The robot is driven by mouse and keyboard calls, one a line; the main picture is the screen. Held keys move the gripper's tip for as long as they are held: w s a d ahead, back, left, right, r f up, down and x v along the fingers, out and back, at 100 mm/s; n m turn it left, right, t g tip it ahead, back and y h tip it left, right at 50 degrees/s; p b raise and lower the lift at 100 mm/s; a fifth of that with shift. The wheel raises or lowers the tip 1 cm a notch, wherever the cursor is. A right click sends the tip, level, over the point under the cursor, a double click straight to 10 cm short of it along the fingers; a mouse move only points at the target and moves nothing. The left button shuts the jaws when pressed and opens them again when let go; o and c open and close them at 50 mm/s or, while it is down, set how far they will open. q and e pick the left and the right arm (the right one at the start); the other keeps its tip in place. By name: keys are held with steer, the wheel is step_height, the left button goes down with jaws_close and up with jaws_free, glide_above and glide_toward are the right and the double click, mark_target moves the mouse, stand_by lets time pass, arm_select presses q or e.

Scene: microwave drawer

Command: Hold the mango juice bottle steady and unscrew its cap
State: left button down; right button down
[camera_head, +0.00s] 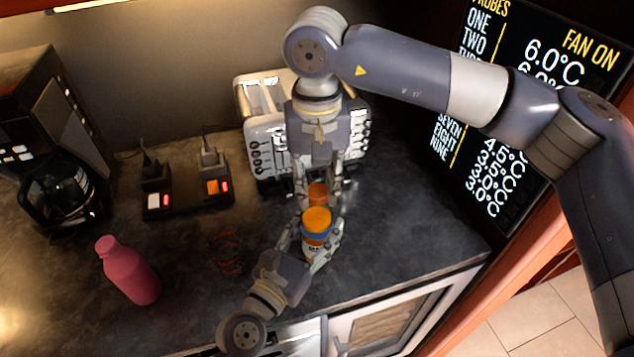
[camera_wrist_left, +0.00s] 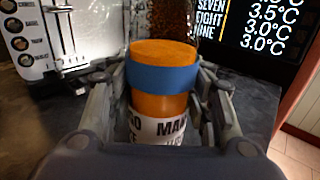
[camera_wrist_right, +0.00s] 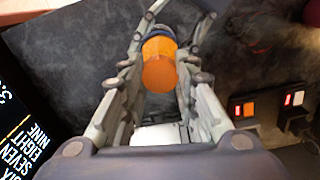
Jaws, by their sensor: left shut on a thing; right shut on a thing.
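The mango juice bottle (camera_head: 313,249) stands upright, with an orange top, a blue band and a white label. It fills the middle of the left wrist view (camera_wrist_left: 161,104). My left gripper (camera_head: 312,236) is shut around its upper body, one finger on each side. A smaller orange piece, which looks like the cap (camera_head: 317,193), is between the fingers of my right gripper (camera_head: 318,198), just behind the bottle's top. In the right wrist view the cap (camera_wrist_right: 159,74) lines up with the blue band. I cannot tell whether cap and bottle touch.
A white toaster (camera_head: 262,140) stands behind the right gripper.

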mark_target(317, 190)
arm_select(q)
steer(key=shift+r, duration=0.1)
arm_select(e)
steer(key=shift+w+n, duration=0.15)
steer(key=shift+n, duration=0.85)
steer(key=shift+r, duration=0.15)
steer(key=shift+r, duration=1)
steer(key=shift+r, duration=2)
arm_select(q)
steer(key=c, duration=0.7)
jaws_free()
